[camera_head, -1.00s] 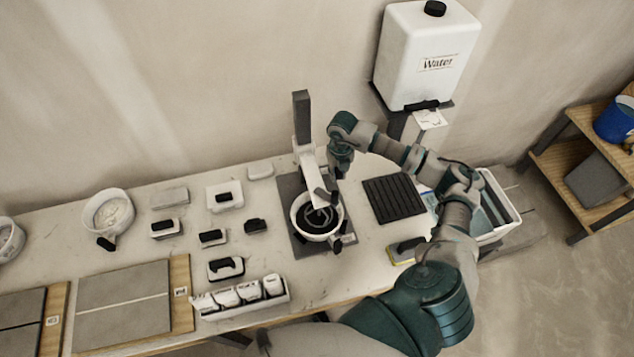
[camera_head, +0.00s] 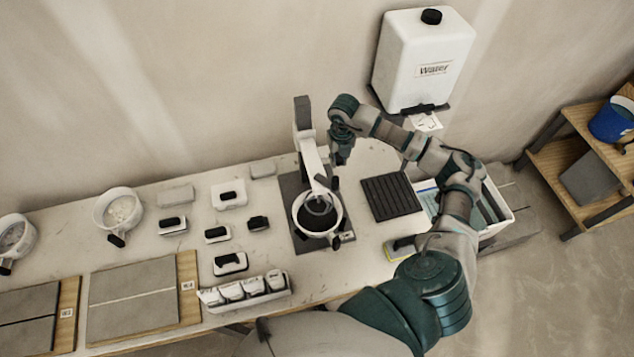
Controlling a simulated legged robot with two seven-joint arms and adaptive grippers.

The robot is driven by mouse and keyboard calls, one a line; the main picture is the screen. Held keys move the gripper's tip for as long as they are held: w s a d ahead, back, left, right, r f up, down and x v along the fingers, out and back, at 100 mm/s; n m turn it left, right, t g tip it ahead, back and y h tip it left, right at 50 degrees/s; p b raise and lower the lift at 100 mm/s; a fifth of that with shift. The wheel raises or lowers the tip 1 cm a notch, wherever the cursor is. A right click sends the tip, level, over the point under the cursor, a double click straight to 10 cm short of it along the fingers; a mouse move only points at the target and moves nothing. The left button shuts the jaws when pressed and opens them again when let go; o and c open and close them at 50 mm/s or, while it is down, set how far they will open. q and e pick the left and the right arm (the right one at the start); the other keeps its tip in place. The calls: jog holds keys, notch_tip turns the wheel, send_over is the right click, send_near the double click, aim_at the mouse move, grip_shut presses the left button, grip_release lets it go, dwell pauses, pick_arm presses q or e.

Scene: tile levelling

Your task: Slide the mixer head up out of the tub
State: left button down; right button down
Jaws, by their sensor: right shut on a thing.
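The mixer stands on the bench with a dark upright post (camera_head: 303,112) and a white mixer head (camera_head: 310,155) on it. Below it, the white tub (camera_head: 298,222) holds dark contents, and the grey mixing tool (camera_head: 319,206) shows within its rim. I cannot tell whether the tool still touches the contents. My right gripper (camera_head: 334,172) reaches down from above, beside the head's right side, and is shut on the dark handle (camera_head: 324,184) of the mixer head. Its fingertips are small and partly hidden. My left gripper is out of view.
A black ribbed mat (camera_head: 390,197) and a white bin (camera_head: 495,229) lie right of the mixer. A water tank (camera_head: 423,60) hangs on the wall above. Several small blocks and a bowl (camera_head: 119,212) stand to the left, with a tray of white packs (camera_head: 245,292) in front.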

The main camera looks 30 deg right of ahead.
jog(key=shift+r+p, duration=2.2)
jog(key=shift+r, duration=1.3)
jog(key=c, duration=0.8)
grip_release()
jog(key=shift+d+f, duration=0.1)
jog(key=shift+f, duration=0.1)
notch_tip(320, 180, up, 2)
jog(key=shift+r+p, duration=0.15)
jog(key=shift+p, duration=0.5)
notch_tip(320, 180, up, 5)
jog(key=shift+f, duration=0.1)
jog(key=shift+f, duration=0.1)
